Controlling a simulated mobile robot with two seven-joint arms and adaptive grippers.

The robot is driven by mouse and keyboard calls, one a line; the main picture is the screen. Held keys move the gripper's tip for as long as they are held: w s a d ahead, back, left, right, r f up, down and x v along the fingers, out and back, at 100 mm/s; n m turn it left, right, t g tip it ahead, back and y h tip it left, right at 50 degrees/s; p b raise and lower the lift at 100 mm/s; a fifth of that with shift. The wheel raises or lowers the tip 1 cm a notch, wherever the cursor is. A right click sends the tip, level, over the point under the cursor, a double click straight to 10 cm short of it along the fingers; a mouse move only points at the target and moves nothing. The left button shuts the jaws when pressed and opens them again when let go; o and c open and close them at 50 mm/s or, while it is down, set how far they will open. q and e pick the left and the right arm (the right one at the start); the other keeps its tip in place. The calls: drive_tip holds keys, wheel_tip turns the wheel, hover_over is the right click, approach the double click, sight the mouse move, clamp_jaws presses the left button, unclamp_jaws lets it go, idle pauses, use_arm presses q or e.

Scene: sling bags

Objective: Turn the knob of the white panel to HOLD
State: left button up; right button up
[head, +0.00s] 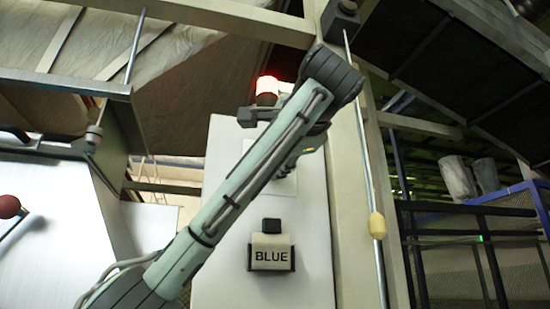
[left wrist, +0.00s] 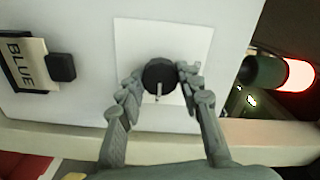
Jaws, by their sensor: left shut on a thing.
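The white panel, a square plate (left wrist: 195,42), lies on a larger white cabinet face in the left wrist view. Its round black knob (left wrist: 159,74) carries a white pointer mark directed toward the bottom of that picture. My left gripper (left wrist: 161,77) has a finger on each side of the knob and is shut on it. No lettering is readable on the plate, so I cannot tell which position the pointer marks. In the head view my left arm covers the knob and most of the plate (head: 285,182). My right gripper is in neither view.
A holder with a card reading BLUE (head: 270,255) is on the cabinet (head: 225,140) below the plate. A lit red lamp (head: 267,88) is above it. A post and a rod with a yellow weight (head: 377,226) stand close on the right.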

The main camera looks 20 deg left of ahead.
use_arm(q)
drive_tip(key=shift+m, duration=0.4)
drive_tip(key=o, duration=1.2)
drive_tip(key=shift+c, duration=0.2)
drive_tip(key=shift+o, duration=0.7)
wheel_tip(320, 180, up, 7)
drive_tip(key=shift+w+d, duration=0.2)
drive_tip(key=shift+w, duration=0.25)
drive_tip(key=s+r, duration=0.1)
drive_tip(key=r, duration=0.1)
drive_tip(key=shift+s+a+r, duration=0.3)
drive_tip(key=shift+s+a, duration=0.05)
drive_tip(key=shift+c, duration=0.7)
drive_tip(key=shift+w+d+r, duration=0.1)
drive_tip(key=shift+w+r, duration=0.15)
drive_tip(key=shift+w, duration=0.1)
